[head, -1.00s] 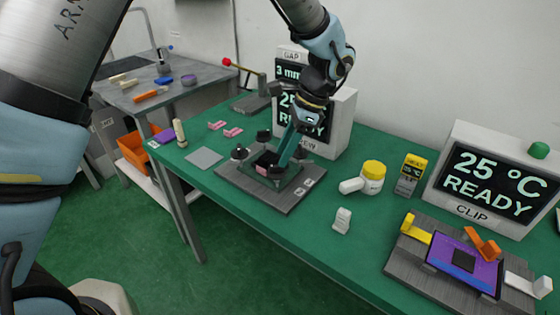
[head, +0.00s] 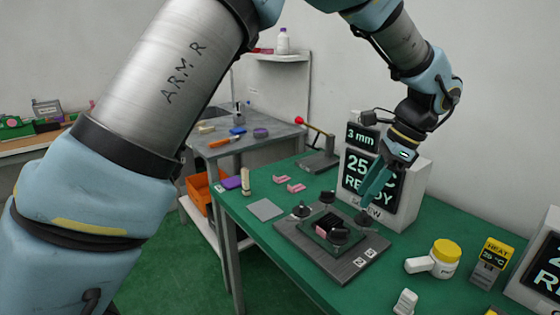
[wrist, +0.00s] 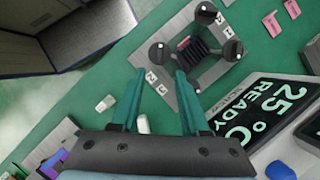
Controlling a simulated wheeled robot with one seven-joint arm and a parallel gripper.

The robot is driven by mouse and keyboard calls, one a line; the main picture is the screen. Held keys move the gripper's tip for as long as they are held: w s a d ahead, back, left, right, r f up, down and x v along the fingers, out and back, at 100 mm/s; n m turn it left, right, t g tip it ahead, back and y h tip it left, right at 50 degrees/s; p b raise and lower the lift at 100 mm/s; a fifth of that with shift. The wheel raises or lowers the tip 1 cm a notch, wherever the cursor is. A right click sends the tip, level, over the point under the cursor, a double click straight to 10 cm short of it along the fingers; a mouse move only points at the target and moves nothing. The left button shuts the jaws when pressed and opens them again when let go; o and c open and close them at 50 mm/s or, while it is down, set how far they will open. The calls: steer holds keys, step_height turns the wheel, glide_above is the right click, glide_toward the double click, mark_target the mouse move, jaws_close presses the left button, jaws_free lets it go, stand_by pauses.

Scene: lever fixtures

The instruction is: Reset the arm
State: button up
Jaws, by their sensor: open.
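My gripper (head: 372,195) has teal fingers pointing down. In the head view it hangs in front of the white display stand (head: 412,200), at the right rear of the grey clamp fixture (head: 290,238). In the wrist view my gripper (wrist: 160,76) has its two fingers apart with nothing held between them. The fixture (wrist: 185,95) lies beyond the fingertips there, with black knobs at its corners and a dark ribbed part and a pink piece in its middle. My fingers hide part of the display's text.
Pink pieces (head: 296,188), a grey square pad (head: 265,209) and a red-knobbed lever (head: 318,134) lie left and behind. Bare green table lies between the pad and fixture.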

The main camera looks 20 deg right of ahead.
steer(key=w+a+f+n+g+h, duration=0.1)
steer(key=w+a+n, duration=0.5)
steer(key=a, duration=0.5)
steer(key=w+a+n+g+h, duration=0.1)
steer(key=w+a+n, duration=0.3)
steer(key=w+a, duration=0.55)
steer(key=s+a+f+n+h, duration=0.1)
steer(key=a+n, duration=0.5)
steer(key=a, duration=0.6)
steer(key=s+a+f+n+t+h, duration=0.1)
steer(key=s+a+n, duration=0.2)
steer(key=a+n, duration=0.4)
steer(key=a, duration=0.5)
steer(key=shift+a, duration=0.1)
